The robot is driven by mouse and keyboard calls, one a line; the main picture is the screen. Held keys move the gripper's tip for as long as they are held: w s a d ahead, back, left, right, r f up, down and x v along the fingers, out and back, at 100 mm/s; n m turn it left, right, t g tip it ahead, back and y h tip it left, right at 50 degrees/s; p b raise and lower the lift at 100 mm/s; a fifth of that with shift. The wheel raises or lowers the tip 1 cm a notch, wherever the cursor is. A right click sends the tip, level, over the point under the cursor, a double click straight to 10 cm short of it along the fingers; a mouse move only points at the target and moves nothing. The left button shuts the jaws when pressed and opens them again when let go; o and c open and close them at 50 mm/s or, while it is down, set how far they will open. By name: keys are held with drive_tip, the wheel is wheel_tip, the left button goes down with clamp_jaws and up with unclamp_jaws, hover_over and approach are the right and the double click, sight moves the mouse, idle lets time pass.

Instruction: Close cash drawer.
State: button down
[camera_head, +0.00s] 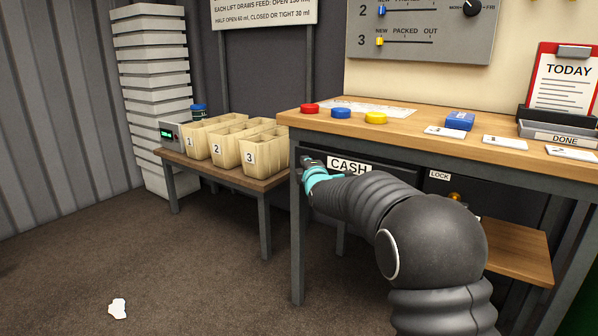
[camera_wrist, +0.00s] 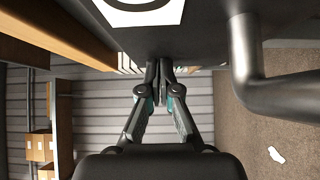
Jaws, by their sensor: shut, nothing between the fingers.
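The dark cash drawer (camera_head: 392,178) sits under the wooden counter top, with its white CASH label (camera_head: 349,166) facing out. My arm covers much of its front, so how far it stands out is hard to tell. My gripper (camera_head: 307,162) is shut and empty, at the left end of the drawer front, just left of the label. In the wrist view, the closed fingertips (camera_wrist: 158,64) are beside the dark drawer front (camera_wrist: 205,25). Part of its label (camera_wrist: 140,10) shows above them, and a bent metal bar, apparently the handle (camera_wrist: 243,65), is at right.
The counter top (camera_head: 430,135) holds red, blue and yellow discs, cards and a DONE tray (camera_head: 558,136). A LOCK label (camera_head: 439,176) is right of the drawer. Numbered crates (camera_head: 247,158) stand on a low table at left. The floor (camera_head: 190,270) in front is mostly open.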

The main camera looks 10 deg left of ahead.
sight(313, 158)
drive_tip(key=shift+w+d, duration=0.35)
drive_tip(key=shift+w, duration=0.25)
drive_tip(key=shift+w+d, duration=0.3)
drive_tip(key=shift+w, duration=0.3)
drive_tip(key=shift+w+r, duration=0.1)
drive_tip(key=shift+r, duration=0.05)
drive_tip(key=shift+d+r, duration=0.1)
drive_tip(key=shift+d, duration=0.15)
drive_tip(key=shift+a, duration=0.1)
